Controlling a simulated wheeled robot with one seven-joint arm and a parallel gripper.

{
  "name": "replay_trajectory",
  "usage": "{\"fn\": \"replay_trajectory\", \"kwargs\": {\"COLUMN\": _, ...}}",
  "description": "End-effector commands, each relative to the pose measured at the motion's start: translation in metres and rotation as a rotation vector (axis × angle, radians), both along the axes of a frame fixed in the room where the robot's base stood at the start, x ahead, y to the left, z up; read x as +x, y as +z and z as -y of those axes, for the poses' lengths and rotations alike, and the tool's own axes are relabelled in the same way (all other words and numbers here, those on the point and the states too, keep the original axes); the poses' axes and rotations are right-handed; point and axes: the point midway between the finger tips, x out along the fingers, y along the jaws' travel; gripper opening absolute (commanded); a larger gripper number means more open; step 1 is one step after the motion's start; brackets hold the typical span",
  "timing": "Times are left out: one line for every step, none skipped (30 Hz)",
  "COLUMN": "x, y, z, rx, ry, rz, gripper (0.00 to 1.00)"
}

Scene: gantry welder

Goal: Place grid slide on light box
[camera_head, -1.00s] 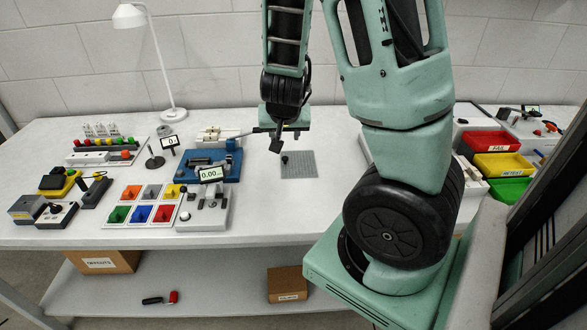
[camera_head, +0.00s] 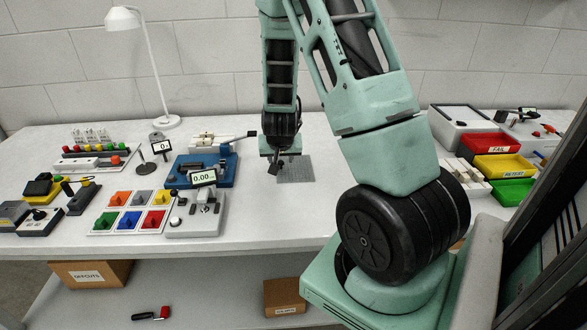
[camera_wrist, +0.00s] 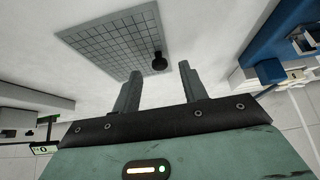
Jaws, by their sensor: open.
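The grid slide (camera_head: 297,169) is a flat grey plate with grid lines, lying on the white table. In the wrist view the grid slide (camera_wrist: 108,40) carries a small black knob near one edge. My gripper (camera_head: 274,167) is low over the table at the slide's left side and partly covers it. In the wrist view my gripper (camera_wrist: 160,82) is open and empty, its fingers pointing towards the knob, which appears just beyond the tips, apart from them. A pale box with a dark-edged top (camera_head: 460,117) at the right back may be the light box; I cannot tell for sure.
Coloured trays (camera_head: 130,210) lie further left. Red, yellow and green bins (camera_head: 498,167) stand at the right. The table in front of the slide is clear.

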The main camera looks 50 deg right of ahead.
Motion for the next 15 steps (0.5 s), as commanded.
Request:
{"fn": "replay_trajectory", "kwargs": {"x": 0.002, "y": -0.006, "z": 0.004, "rx": 0.001, "ry": -0.001, "rz": -0.001, "gripper": 0.43}}
{"fn": "replay_trajectory", "kwargs": {"x": 0.004, "y": -0.009, "z": 0.005, "rx": 0.000, "ry": -0.001, "rz": -0.001, "gripper": 0.43}}
{"fn": "replay_trajectory", "kwargs": {"x": 0.005, "y": -0.013, "z": 0.007, "rx": 0.001, "ry": -0.001, "rz": -0.002, "gripper": 0.43}}
{"fn": "replay_trajectory", "kwargs": {"x": 0.006, "y": -0.015, "z": 0.008, "rx": 0.000, "ry": -0.001, "rz": -0.001, "gripper": 0.43}}
{"fn": "replay_trajectory", "kwargs": {"x": 0.007, "y": -0.017, "z": 0.009, "rx": 0.000, "ry": -0.001, "rz": 0.000, "gripper": 0.43}}
{"fn": "replay_trajectory", "kwargs": {"x": 0.008, "y": -0.018, "z": 0.010, "rx": 0.000, "ry": -0.001, "rz": 0.000, "gripper": 0.43}}
{"fn": "replay_trajectory", "kwargs": {"x": 0.008, "y": -0.019, "z": 0.010, "rx": 0.000, "ry": -0.001, "rz": 0.000, "gripper": 0.43}}
{"fn": "replay_trajectory", "kwargs": {"x": 0.008, "y": -0.020, "z": 0.010, "rx": 0.000, "ry": -0.001, "rz": 0.000, "gripper": 0.43}}
{"fn": "replay_trajectory", "kwargs": {"x": 0.009, "y": -0.020, "z": 0.010, "rx": -0.001, "ry": 0.000, "rz": 0.001, "gripper": 0.43}}
{"fn": "replay_trajectory", "kwargs": {"x": 0.009, "y": -0.020, "z": 0.010, "rx": -0.001, "ry": 0.000, "rz": 0.001, "gripper": 0.43}}
{"fn": "replay_trajectory", "kwargs": {"x": 0.009, "y": -0.020, "z": 0.010, "rx": -0.001, "ry": 0.000, "rz": 0.001, "gripper": 0.43}}
{"fn": "replay_trajectory", "kwargs": {"x": 0.009, "y": -0.020, "z": 0.010, "rx": -0.001, "ry": 0.000, "rz": 0.001, "gripper": 0.43}}
{"fn": "replay_trajectory", "kwargs": {"x": 0.009, "y": -0.020, "z": 0.010, "rx": -0.001, "ry": 0.000, "rz": 0.001, "gripper": 0.43}}
{"fn": "replay_trajectory", "kwargs": {"x": 0.009, "y": -0.020, "z": 0.010, "rx": -0.001, "ry": 0.000, "rz": 0.001, "gripper": 0.43}}
{"fn": "replay_trajectory", "kwargs": {"x": 0.008, "y": -0.020, "z": 0.010, "rx": -0.001, "ry": 0.000, "rz": 0.001, "gripper": 0.32}}
